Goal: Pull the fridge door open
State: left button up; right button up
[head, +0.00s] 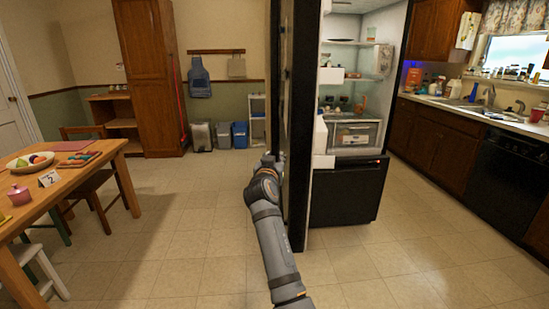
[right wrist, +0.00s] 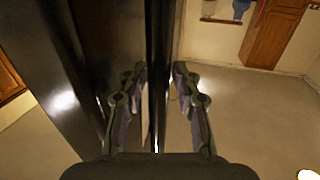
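The black fridge door (head: 300,120) stands swung open, seen nearly edge-on in the head view. The fridge interior (head: 352,90) shows to its right, with shelves, a drawer and food. My right gripper (head: 270,160) is at the outer left side of the door. In the right wrist view its two fingers (right wrist: 160,72) stand apart on either side of a dark vertical door handle (right wrist: 160,40). Gaps show between the fingers and the bar, so it looks open around the handle. My left gripper is in neither view.
A wooden table (head: 100,165) with bowls and a chair stands at left. The tiled floor (head: 180,220) between table and door is clear. Bins (head: 222,135) stand by the back wall. A black lower fridge drawer (head: 348,190) is closed. A counter (head: 470,115) runs along the right.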

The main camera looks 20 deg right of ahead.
aim_at(274, 127)
jog(key=shift+o, duration=0.6)
jog(key=shift+s+r, duration=0.1)
jog(key=shift+r, duration=0.05)
notch_tip(274, 127, up, 10)
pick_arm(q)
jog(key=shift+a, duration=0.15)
